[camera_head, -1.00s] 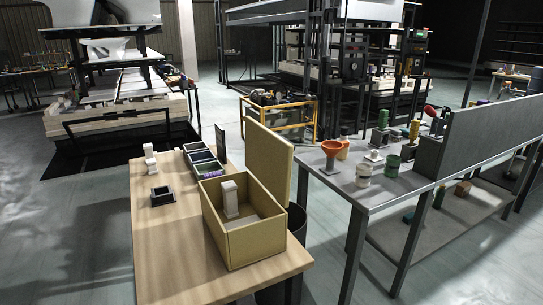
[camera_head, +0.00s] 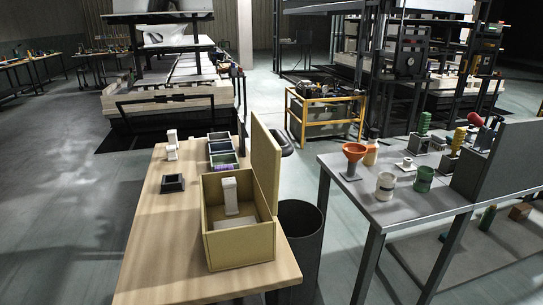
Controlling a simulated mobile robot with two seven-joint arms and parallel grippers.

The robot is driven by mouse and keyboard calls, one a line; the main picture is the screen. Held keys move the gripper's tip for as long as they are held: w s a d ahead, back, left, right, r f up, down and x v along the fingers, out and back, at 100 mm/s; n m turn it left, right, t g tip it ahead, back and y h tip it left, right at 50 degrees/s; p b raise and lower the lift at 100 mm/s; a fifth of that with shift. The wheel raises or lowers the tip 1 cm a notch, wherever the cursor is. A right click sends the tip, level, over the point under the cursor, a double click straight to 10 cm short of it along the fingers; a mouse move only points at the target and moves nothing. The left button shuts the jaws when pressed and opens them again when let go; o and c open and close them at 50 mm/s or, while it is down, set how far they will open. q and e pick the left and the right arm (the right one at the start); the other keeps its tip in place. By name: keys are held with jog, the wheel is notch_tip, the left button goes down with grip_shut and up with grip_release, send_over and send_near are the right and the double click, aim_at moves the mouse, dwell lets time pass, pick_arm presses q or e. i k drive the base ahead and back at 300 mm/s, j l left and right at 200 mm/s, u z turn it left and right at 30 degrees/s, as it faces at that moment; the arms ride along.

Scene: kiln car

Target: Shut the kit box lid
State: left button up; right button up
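The kit box (camera_head: 240,246) is a tan open-topped box on the wooden table, near its right edge. Its lid (camera_head: 266,163) stands upright along the box's right side, so the box is open. A white block-like piece (camera_head: 230,196) stands inside the box, and a pale flat piece (camera_head: 236,222) lies on its floor. Neither of my grippers shows in the head view.
The wooden table (camera_head: 160,250) has bare room left of the box. A dark bin (camera_head: 300,228) stands right of the table, before a grey bench (camera_head: 400,206).

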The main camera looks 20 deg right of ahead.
aim_at(266, 154)
jog(key=l+u, duration=0.3)
jog(key=l, duration=0.65)
jog(key=i+l, duration=0.15)
jog(key=l, duration=0.25)
jog(key=i+l+u, duration=0.1)
jog(key=l, duration=0.3)
